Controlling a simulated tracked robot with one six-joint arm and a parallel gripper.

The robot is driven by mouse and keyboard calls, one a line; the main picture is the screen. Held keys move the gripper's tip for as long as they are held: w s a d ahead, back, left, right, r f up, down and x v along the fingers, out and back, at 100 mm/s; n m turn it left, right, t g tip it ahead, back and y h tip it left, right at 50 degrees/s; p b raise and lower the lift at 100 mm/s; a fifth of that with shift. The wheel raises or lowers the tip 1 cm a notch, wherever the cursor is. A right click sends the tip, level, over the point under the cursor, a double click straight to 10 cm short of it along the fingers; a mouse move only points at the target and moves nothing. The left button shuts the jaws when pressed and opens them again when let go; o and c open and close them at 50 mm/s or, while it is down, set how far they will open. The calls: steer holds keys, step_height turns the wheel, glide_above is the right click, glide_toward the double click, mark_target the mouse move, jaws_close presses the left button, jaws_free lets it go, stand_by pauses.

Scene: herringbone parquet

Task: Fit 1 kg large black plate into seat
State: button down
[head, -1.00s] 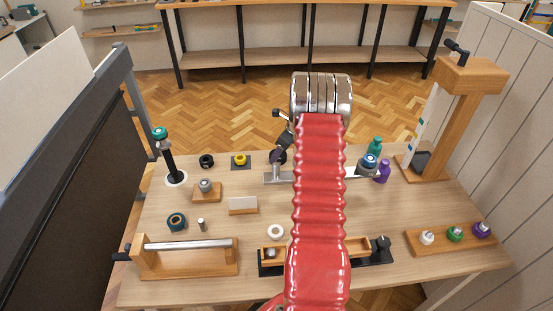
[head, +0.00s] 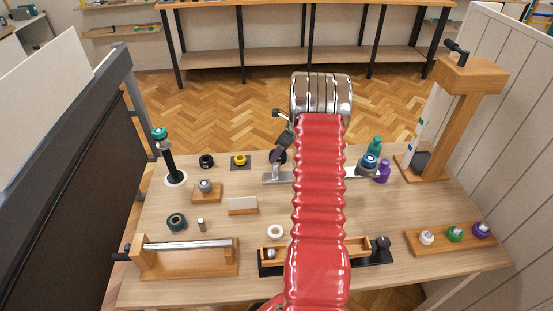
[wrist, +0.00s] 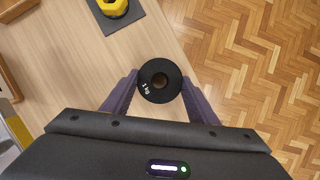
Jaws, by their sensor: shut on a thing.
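The black plate (wrist: 160,80) is a round disc with a centre hole and a white "1 kg" mark. In the wrist view it sits between the two fingers of my gripper (wrist: 160,92), which are shut on its sides. In the head view a dark round shape (head: 278,157) at the table's far edge, left of my red arm, appears to be this plate. Its height above the table is hard to judge. I cannot tell which fixture is the seat; my arm hides part of the table's middle.
A yellow weight (head: 240,160) on a dark square pad (wrist: 128,22) is close by on the left. Another black ring (head: 206,161) lies further left, near an upright black post (head: 168,160). A wooden stand (head: 440,130) rises at the right. The table's far edge is near the plate.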

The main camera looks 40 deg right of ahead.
steer(key=shift+r, duration=2.1)
steer(key=shift+a+r, duration=0.1)
steer(key=s+a+r, duration=0.6)
steer(key=r, duration=0.3)
steer(key=s+a+r, duration=0.6)
steer(key=a+r, duration=0.1)
steer(key=r, duration=0.2)
steer(key=shift+s+a+r, duration=0.25)
steer(key=shift+a+r, duration=0.05)
stand_by(0.8)
steer(key=shift+f, duration=0.2)
stand_by(0.4)
steer(key=shift+f, duration=2.65)
